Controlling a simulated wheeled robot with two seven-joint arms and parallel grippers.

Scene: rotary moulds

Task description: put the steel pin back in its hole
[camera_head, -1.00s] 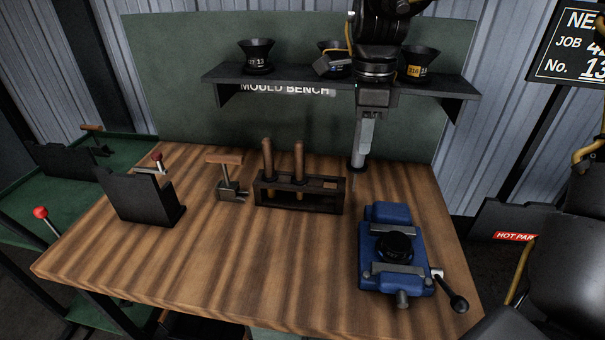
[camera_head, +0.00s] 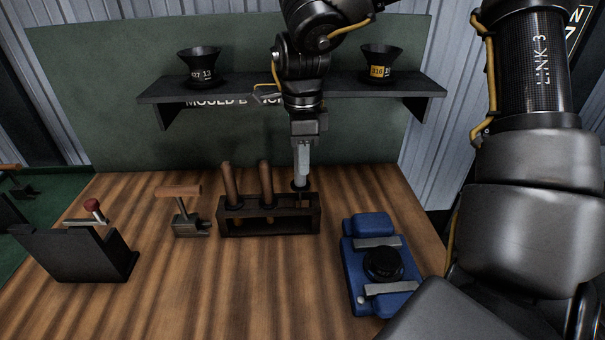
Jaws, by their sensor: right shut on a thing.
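My right gripper (camera_head: 301,168) points straight down, shut on the steel pin (camera_head: 301,187). The pin shows as a dark collar with a thin lower end under the jaws. It is at the right end of the dark tool rack (camera_head: 268,228), and the two overlap in the picture. I cannot tell whether its tip is above, behind or inside a hole there. Two wooden-handled tools (camera_head: 231,188) stand in the rack to the left of the pin. My left gripper is not in view.
A blue vice (camera_head: 353,275) clamps a black round part (camera_head: 383,264) to the right. A wooden-handled tool (camera_head: 178,191) and a black bracket (camera_head: 85,262) stand left. A shelf (camera_head: 290,84) with black cups is behind. The bench front is clear.

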